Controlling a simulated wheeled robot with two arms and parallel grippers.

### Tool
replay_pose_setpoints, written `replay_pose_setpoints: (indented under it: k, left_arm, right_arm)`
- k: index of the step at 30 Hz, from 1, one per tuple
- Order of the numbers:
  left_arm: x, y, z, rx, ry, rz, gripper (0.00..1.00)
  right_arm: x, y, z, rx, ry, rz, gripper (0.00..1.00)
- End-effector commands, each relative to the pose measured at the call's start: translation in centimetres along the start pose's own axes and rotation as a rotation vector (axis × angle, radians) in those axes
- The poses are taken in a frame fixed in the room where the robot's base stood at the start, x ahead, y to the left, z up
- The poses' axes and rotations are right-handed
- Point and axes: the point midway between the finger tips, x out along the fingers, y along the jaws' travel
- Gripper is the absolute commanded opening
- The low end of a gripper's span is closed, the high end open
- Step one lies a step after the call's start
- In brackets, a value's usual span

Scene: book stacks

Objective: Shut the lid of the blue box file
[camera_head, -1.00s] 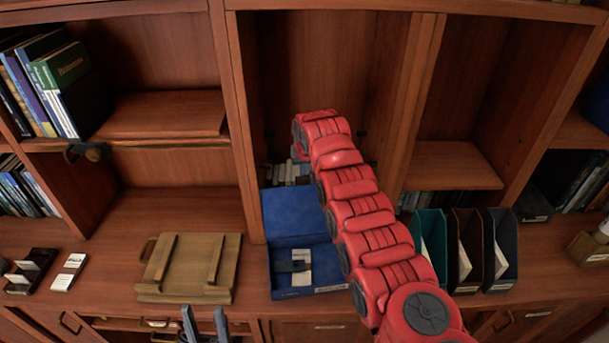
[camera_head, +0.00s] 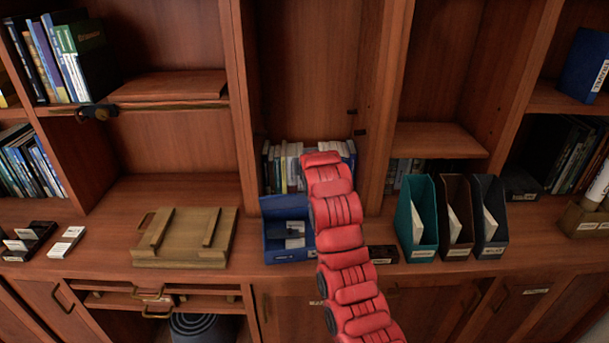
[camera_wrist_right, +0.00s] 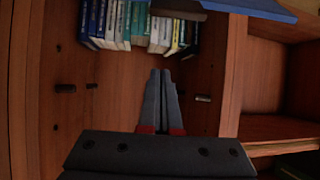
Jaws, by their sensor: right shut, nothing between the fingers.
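The blue box file (camera_head: 270,251) stands on the counter in front of the middle bay, with papers and a dark clip inside. Its lid (camera_head: 283,205) is open, raised at the back edge, and looks foreshortened. My red right arm covers the box's right side. My right gripper is hidden behind that arm in the head view. In the right wrist view my right gripper (camera_wrist_right: 164,75) is shut and empty. A blue panel, likely the lid (camera_wrist_right: 255,9), shows at the top right there, apart from the fingertips. My left gripper is out of view.
Books (camera_head: 285,165) stand behind the box. A wooden board (camera_head: 185,237) lies to its left. Teal (camera_head: 417,220), brown (camera_head: 455,215) and dark (camera_head: 489,215) magazine files stand to the right. Bay uprights flank the box.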

Motion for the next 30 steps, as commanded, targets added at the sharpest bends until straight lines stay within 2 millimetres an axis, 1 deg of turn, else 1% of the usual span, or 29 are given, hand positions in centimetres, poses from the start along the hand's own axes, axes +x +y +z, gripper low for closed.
replay_pose_setpoints:
  k: [1, 8, 12, 17, 24, 30]
  left_arm:
    - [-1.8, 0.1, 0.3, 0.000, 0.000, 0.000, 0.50]
    - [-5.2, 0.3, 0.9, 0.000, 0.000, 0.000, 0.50]
    - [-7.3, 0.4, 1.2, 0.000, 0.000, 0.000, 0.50]
    - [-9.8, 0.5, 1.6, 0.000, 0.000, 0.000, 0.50]
    - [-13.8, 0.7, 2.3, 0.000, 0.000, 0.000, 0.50]
    - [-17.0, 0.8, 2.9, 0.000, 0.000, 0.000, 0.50]
  right_arm:
    - [0.1, -0.1, 1.7, 0.000, 0.042, -0.001, 0.00]
    - [-2.0, -0.1, 5.3, 0.000, 0.235, -0.001, 0.00]
    - [-3.0, 0.0, 8.2, -0.001, 0.364, 0.001, 0.00]
    - [-3.9, 0.0, 11.6, -0.002, 0.515, 0.001, 0.00]
    - [-3.9, 0.0, 16.9, -0.001, 0.738, -0.001, 0.00]
    - [-3.3, 0.1, 20.7, -0.001, 0.916, 0.001, 0.00]
